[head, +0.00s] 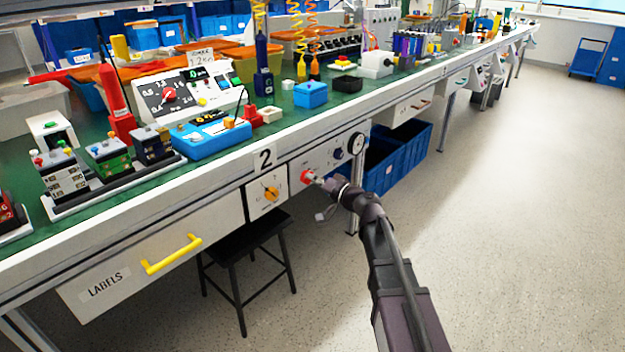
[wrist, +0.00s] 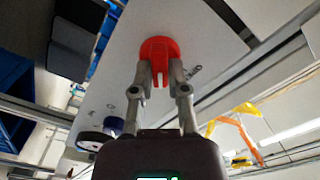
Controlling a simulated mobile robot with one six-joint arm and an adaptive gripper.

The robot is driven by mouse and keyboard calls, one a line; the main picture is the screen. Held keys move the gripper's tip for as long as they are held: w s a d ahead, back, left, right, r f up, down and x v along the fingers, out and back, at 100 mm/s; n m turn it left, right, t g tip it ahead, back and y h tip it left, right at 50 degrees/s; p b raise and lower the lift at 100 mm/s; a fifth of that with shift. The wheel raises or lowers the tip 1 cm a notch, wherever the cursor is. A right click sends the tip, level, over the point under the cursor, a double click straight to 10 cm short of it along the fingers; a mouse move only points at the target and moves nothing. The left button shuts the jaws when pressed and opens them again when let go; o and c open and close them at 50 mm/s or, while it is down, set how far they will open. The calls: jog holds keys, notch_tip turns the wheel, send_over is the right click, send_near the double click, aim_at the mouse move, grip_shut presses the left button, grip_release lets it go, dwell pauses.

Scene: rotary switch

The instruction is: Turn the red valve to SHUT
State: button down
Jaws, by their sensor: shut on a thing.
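The red valve (head: 306,176) sits on the grey-white panel (head: 322,162) under the front edge of the bench. My gripper (head: 317,180) reaches it from the front right. In the wrist view, the valve's round red body (wrist: 158,47) shows just beyond my fingertips (wrist: 159,76). The two fingers are closed on either side of its handle, with red showing between them. A small dark marking (wrist: 193,72) lies right of the valve, too small to read surely. The valve's exact setting is hard to tell.
A blue knob (head: 338,153) and a round gauge (head: 356,143) are on the same panel. An orange rotary switch (head: 271,193) is to the left, above a black stool (head: 243,240). Blue bins (head: 385,165) stand behind at right. The floor at right is clear.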

jog(key=shift+d+f+m, duration=0.1)
jog(key=shift+m, duration=3.8)
jog(key=c, duration=0.6)
grip_release()
jog(key=shift+c, duration=0.2)
jog(key=v, duration=1.2)
